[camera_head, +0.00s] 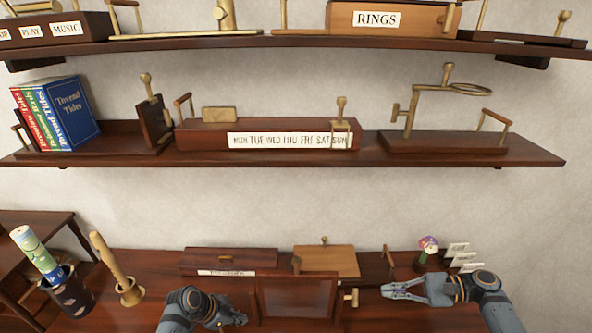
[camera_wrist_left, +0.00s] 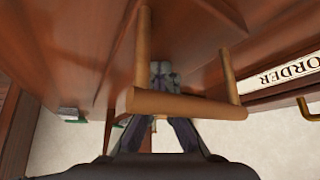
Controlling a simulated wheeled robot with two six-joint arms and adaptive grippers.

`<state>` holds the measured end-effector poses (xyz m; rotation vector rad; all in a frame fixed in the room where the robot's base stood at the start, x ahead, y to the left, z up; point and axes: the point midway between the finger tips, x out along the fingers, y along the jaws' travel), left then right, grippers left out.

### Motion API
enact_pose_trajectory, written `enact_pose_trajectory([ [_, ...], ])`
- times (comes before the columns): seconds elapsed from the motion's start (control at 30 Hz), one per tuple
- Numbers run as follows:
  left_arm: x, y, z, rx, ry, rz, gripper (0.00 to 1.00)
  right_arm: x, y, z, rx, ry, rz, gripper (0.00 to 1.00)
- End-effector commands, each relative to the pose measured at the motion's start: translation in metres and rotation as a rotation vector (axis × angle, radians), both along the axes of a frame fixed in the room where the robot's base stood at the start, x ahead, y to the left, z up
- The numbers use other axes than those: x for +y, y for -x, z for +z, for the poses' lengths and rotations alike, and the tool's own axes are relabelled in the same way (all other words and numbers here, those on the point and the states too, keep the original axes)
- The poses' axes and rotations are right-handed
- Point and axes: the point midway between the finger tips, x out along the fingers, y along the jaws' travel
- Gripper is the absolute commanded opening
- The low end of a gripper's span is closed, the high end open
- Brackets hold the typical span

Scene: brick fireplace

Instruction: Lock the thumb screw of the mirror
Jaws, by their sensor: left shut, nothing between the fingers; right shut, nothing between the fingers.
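A dark wooden frame with a dull brown panel, which looks like the mirror (camera_head: 297,297), stands on the lower table at the middle front. A brass thumb screw (camera_head: 351,297) sticks out at its right side; whether it is tight I cannot tell. My right gripper (camera_head: 386,290) is shut and empty, pointing left, a short gap to the right of the screw. My left gripper (camera_head: 243,320) is shut and empty, low at the left of the frame. In the left wrist view, a wooden bar handle (camera_wrist_left: 187,104) crosses in front of my left gripper (camera_wrist_left: 164,75).
A cup with rolled papers (camera_head: 72,295) and a brass mortar (camera_head: 130,291) stand at the left. A long box (camera_head: 228,259) and a light wooden board (camera_head: 325,261) lie behind the mirror. A flower ornament (camera_head: 428,247) is behind my right gripper. Two loaded shelves hang above.

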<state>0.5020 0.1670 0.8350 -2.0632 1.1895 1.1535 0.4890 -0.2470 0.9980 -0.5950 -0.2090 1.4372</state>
Motion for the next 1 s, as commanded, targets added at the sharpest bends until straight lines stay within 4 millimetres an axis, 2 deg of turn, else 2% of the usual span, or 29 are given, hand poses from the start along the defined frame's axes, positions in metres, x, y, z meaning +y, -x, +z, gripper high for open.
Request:
enact_pose_trajectory([
  [0.37,0.001,0.002,0.001,0.007,-0.003,0.0,0.0,0.0,0.0,0.004,-0.001,0.0,0.0,0.0],
  [1.0,0.0,0.001,0.061,0.001,0.0,-0.001,0.0,0.001,0.0,0.059,0.0,0.0,0.0,0.0],
])
